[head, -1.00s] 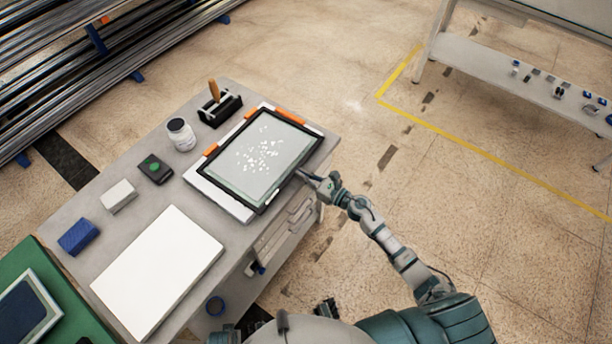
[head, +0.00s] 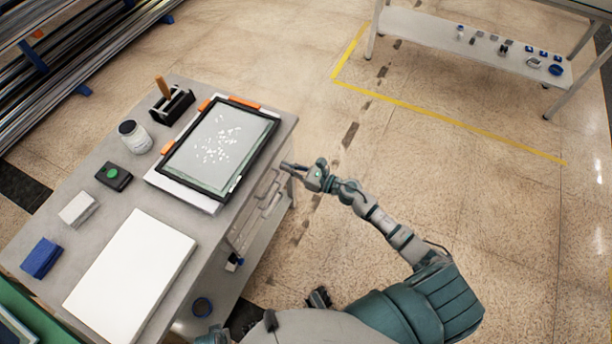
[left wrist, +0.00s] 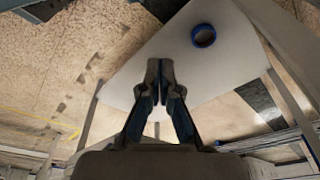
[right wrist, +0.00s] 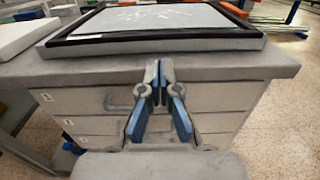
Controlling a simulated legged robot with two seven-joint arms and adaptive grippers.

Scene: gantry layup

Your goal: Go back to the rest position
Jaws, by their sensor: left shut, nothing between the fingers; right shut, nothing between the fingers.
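My right gripper (head: 290,167) is shut and empty, held just off the right edge of the grey workbench (head: 75,167). In the right wrist view the shut right gripper (right wrist: 161,68) points at the bench's drawer fronts (right wrist: 85,100), below the framed screen. My left gripper (left wrist: 158,68) is shut and empty in the left wrist view, above a pale lower shelf (left wrist: 150,45) that carries a blue ring (left wrist: 204,36).
On the bench are a black-framed screen (head: 195,160) with white specks, a white board (head: 130,275), a jar (head: 135,138), a squeegee in a holder (head: 172,103), a black box (head: 113,176) and a blue block (head: 41,258). The floor right of the bench is open.

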